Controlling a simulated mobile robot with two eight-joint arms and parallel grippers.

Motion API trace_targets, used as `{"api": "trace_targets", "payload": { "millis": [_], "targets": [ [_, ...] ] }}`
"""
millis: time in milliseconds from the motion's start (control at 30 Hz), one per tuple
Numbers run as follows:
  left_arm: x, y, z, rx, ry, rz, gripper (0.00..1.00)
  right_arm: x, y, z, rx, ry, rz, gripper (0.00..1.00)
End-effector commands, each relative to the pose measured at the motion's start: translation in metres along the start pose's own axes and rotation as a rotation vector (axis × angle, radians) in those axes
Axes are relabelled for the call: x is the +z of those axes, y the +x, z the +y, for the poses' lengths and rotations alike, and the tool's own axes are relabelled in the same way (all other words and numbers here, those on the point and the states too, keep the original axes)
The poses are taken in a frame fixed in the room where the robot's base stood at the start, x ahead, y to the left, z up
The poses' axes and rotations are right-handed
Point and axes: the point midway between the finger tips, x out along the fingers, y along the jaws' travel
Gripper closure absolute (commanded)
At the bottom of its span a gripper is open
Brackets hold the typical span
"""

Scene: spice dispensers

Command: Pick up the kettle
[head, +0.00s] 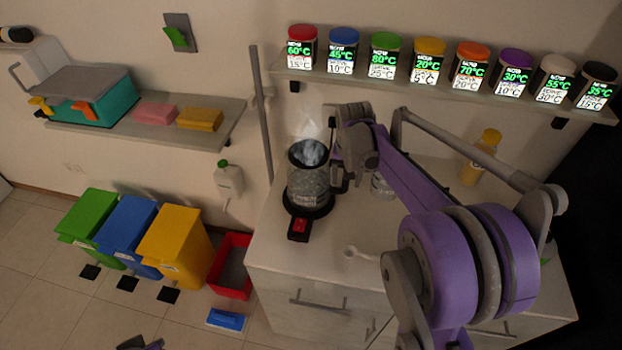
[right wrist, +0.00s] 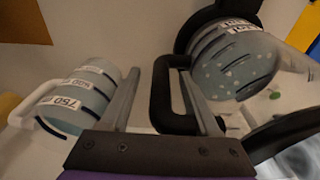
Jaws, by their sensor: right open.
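The kettle (head: 309,188), a clear glass body with black trim, stands upright on its black base on the counter, with steam above it. In the right wrist view, its bubbling glass body (right wrist: 235,65) is at the upper right. Its black handle (right wrist: 160,100) shows between the fingers of my right gripper (right wrist: 160,95), which is open. In the head view, my right gripper (head: 340,180) is at the handle side of the kettle, partly hidden by my wrist. Contact with the handle cannot be told. A small part of my left arm shows at the bottom edge; its jaws cannot be made out.
A measuring cup (right wrist: 75,100) stands close beside my right gripper. A red switch (head: 299,226) is on the kettle base. A yellow bottle (head: 480,158) stands behind. A shelf (head: 400,82) with several spice dispensers hangs above. A white spoon (head: 360,253) lies in front.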

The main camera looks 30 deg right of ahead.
Motion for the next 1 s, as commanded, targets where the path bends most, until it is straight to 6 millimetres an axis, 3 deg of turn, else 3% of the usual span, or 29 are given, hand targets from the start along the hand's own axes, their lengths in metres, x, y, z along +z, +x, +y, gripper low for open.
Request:
{"api": "trace_targets", "payload": {
  "millis": [133, 467, 1000],
  "targets": [
    [-0.0002, -0.0002, 0.0, 0.0, 0.0, 0.0, 1.0, -0.0001, -0.0005, -0.0001, 0.0, 0.0, 0.0, 0.41],
    [-0.0002, -0.0002, 0.0, 0.0, 0.0, 0.0, 1.0, -0.0001, -0.0007, -0.0001, 0.0, 0.0, 0.0, 1.0],
    [-0.0003, -0.0002, 0.0, 0.0, 0.0, 0.0, 1.0, -0.0002, -0.0008, -0.0001, 0.0, 0.0, 0.0, 1.0]
  ]
}}
